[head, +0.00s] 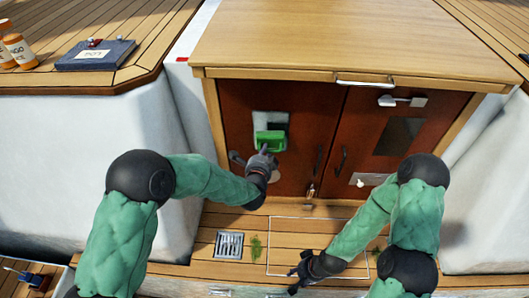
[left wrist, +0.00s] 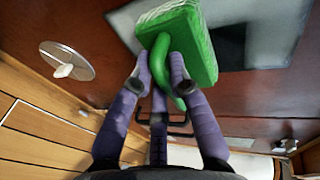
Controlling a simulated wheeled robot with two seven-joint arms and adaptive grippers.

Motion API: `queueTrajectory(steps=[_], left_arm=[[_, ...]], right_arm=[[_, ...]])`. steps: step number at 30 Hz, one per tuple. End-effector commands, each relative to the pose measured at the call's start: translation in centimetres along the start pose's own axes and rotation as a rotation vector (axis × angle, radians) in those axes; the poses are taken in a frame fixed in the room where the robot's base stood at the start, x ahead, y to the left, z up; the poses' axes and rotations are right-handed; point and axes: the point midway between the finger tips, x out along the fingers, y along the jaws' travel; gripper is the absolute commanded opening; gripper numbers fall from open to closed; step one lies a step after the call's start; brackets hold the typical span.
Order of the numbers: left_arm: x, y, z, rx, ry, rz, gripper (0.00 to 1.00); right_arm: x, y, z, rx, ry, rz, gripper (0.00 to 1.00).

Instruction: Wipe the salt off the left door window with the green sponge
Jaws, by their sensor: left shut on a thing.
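The left door window (head: 270,118) is a pale grey-white pane in the left brown door, and it also shows in the left wrist view (left wrist: 262,32). The green sponge (head: 271,136) covers its lower part. In the left wrist view the sponge (left wrist: 195,38) lies against or very near the pane, and I cannot tell whether it touches. My left gripper (head: 264,152) is shut on the sponge's curved green handle (left wrist: 162,72). My right gripper (head: 297,274) is low over the wooden floor, with its fingers spread and nothing seen between them.
The right door has a dark window (head: 398,136) and a metal latch (head: 402,101) above it. A round disc with a knob (left wrist: 67,61) sits on the left door. A drain grate (head: 229,245) lies in the floor.

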Motion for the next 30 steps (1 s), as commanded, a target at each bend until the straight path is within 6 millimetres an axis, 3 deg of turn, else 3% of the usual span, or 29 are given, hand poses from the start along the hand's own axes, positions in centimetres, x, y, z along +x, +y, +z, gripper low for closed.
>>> queueTrajectory(steps=[1, 9, 19, 30], left_arm=[[0.2, 1.0, 0.1, -0.001, -0.002, 0.009, 0.0], [0.7, 3.0, 0.3, -0.002, -0.002, 0.009, 0.0], [1.0, 4.0, 0.4, -0.002, -0.002, 0.006, 0.0], [1.6, 6.8, 0.7, -0.002, -0.002, 0.007, 0.0]], right_arm=[[0.5, 0.2, 0.0, 0.0, 0.0, 0.0, 0.4], [1.9, 0.7, -0.1, 0.0, 0.0, 0.0, 0.4], [2.5, 0.9, -0.1, 0.0, 0.0, 0.0, 0.4], [4.5, 1.6, -0.2, 0.0, 0.0, 0.0, 0.4]])
